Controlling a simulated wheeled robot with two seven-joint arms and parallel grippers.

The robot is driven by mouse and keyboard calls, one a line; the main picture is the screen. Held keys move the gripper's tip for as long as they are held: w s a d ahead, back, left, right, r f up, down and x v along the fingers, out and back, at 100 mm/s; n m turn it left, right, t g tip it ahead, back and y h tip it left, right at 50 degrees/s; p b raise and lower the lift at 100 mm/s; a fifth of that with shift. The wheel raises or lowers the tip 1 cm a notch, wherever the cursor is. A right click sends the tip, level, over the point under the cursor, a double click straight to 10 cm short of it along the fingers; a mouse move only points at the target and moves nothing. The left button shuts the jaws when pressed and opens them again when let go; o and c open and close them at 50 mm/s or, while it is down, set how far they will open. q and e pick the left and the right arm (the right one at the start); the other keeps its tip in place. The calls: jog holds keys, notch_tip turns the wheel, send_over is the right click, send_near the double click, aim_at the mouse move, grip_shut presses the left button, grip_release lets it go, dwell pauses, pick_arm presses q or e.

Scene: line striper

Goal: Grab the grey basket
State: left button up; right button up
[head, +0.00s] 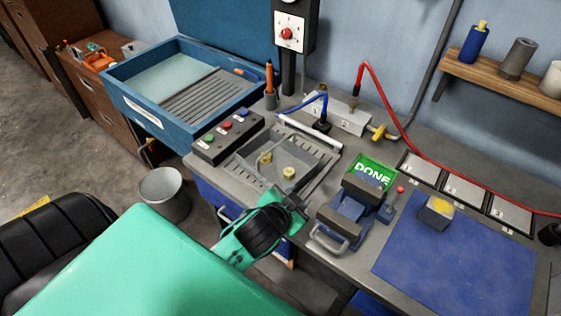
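A grey bucket-like basket (165,195) with an open top stands on the floor left of the workbench, and it looks empty. A grey see-through tray (285,165) with two yellow pieces sits on the bench; I cannot tell for certain which of the two is the named basket. My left gripper (296,204) is over the bench's front edge, just in front of the tray and right of the bucket. My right gripper is not in view.
A blue-grey vise (348,212) stands right of my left gripper. A button box (228,136) is left of the tray. A blue mat (455,255) holds a small grey block (437,211). A black seat (45,245) is at the lower left.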

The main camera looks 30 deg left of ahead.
pick_arm(q)
jog(key=w+d+r+m+t+h, duration=0.4)
jog(key=w+r, duration=0.1)
jog(key=r, duration=0.3)
jog(key=w+d+r+m+t+h, duration=0.3)
jog(key=w+d+r+m+t, duration=0.15)
jog(key=r, duration=0.35)
jog(key=s+d+r+m+g+h, duration=0.1)
jog(key=d+r+m+g+h, duration=0.1)
jog(key=d+m+g+h, duration=0.65)
jog(key=s+d+r+m+g+h, duration=0.1)
jog(key=d+r+m+g+h, duration=0.3)
jog(key=m, duration=0.7)
jog(key=m+g+y, duration=0.6)
jog(key=g+y, duration=0.3)
jog(key=y, duration=1.2)
send_near(277, 144)
jog(key=p+x, duration=0.3)
jog(key=x, duration=0.4)
jog(key=shift+w, duration=0.15)
jog(key=p+x, duration=0.3)
jog(key=x, duration=0.1)
jog(key=shift+f+p, duration=0.1)
jog(key=shift+p, duration=0.2)
jog(key=shift+a+f, duration=0.1)
jog(key=shift+f, duration=0.45)
grip_shut()
